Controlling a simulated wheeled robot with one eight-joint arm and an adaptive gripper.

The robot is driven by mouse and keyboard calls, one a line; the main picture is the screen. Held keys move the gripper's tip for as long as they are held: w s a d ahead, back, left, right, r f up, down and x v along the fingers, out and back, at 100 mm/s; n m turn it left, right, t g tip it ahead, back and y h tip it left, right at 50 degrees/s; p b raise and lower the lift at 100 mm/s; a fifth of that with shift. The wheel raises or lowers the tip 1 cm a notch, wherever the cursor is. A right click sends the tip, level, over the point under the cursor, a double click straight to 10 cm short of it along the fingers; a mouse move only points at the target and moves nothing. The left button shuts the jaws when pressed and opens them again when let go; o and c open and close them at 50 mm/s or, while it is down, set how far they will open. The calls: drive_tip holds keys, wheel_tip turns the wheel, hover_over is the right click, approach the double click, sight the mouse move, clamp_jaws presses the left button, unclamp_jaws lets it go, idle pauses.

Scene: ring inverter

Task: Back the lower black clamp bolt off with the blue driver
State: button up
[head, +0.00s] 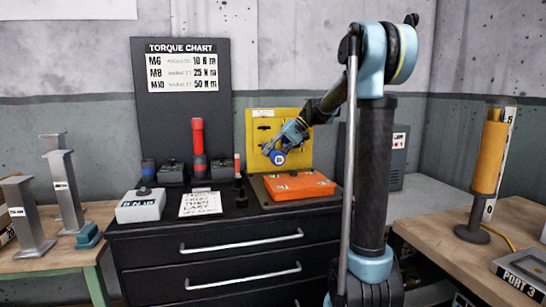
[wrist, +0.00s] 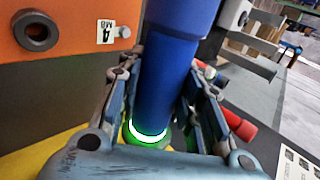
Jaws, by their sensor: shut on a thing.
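My gripper (head: 284,146) is shut on the blue driver (head: 279,158), in front of the yellow board at the back of the cabinet. In the wrist view the thick blue driver body (wrist: 170,85) lies between the two fingers. A green ring glows around its near end (wrist: 148,132). Its far end runs out of the top of the picture. An orange block (wrist: 75,25) at the upper left of the wrist view carries a dark round fitting (wrist: 36,31) and a "4 M8" tag. I cannot make out the lower black clamp bolt for certain in either view.
An orange case (head: 298,187) lies on the black drawer cabinet (head: 215,243), below my gripper. A red-topped tool (head: 198,137), black holders and a white box (head: 141,206) stand to its left. The yellow board (head: 265,122) is behind. An orange cylinder (head: 489,158) stands on the right bench.

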drive_tip(key=shift+s+d, duration=0.2)
drive_tip(key=shift+s, duration=0.6)
drive_tip(key=shift+s+d, duration=0.25)
drive_tip(key=shift+s, duration=0.5)
drive_tip(key=shift+s+d, duration=0.2)
drive_tip(key=shift+s, duration=0.6)
